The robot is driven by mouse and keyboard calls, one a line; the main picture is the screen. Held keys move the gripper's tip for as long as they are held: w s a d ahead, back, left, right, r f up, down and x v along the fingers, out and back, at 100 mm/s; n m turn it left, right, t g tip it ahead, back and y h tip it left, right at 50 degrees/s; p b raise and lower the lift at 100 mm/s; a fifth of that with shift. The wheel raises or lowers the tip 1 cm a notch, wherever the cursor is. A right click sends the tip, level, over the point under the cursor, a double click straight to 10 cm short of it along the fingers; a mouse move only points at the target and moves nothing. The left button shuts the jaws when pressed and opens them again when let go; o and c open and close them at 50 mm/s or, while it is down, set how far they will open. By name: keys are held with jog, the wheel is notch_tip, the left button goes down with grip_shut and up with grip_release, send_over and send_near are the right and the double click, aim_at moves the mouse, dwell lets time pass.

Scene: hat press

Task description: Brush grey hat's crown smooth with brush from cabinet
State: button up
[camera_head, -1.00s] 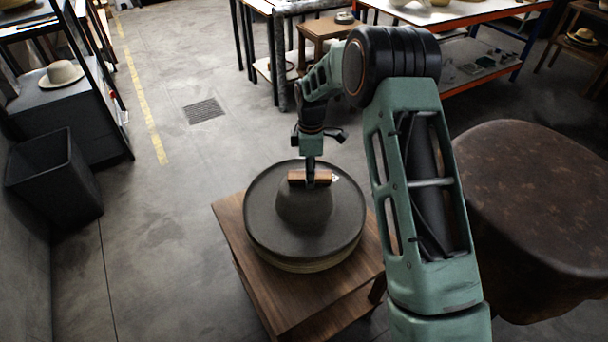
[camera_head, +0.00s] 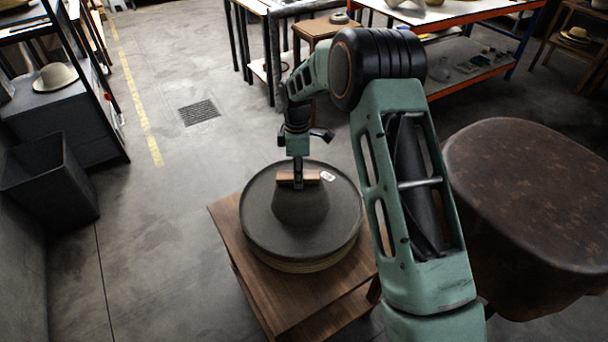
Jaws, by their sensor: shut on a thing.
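My gripper (camera_head: 298,180) is above the crown and shut on a brush with a brown wooden back (camera_head: 285,178). The brush lies across the far upper part of the crown and appears to touch it. Its bristles are hidden. A small white patch (camera_head: 328,175) shows on the brim, right of the brush.
A large brown rounded block (camera_head: 530,190) stands close on the right. A dark bin (camera_head: 50,180) and a shelf with a pale hat (camera_head: 55,77) are at left. Worktables (camera_head: 465,15) stand at the back. The floor left of the wooden table is clear.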

aim_at(309, 175)
jog(key=shift+s+a+f, duration=0.1)
jog(key=shift+s+a, duration=0.05)
jog(key=shift+a, duration=0.7)
jog(key=shift+d, duration=0.1)
jog(key=shift+d, duration=2.25)
jog(key=shift+a, duration=0.15)
jog(key=shift+a+b, duration=0.35)
jog(key=shift+a, duration=1.85)
jog(key=shift+d, duration=0.15)
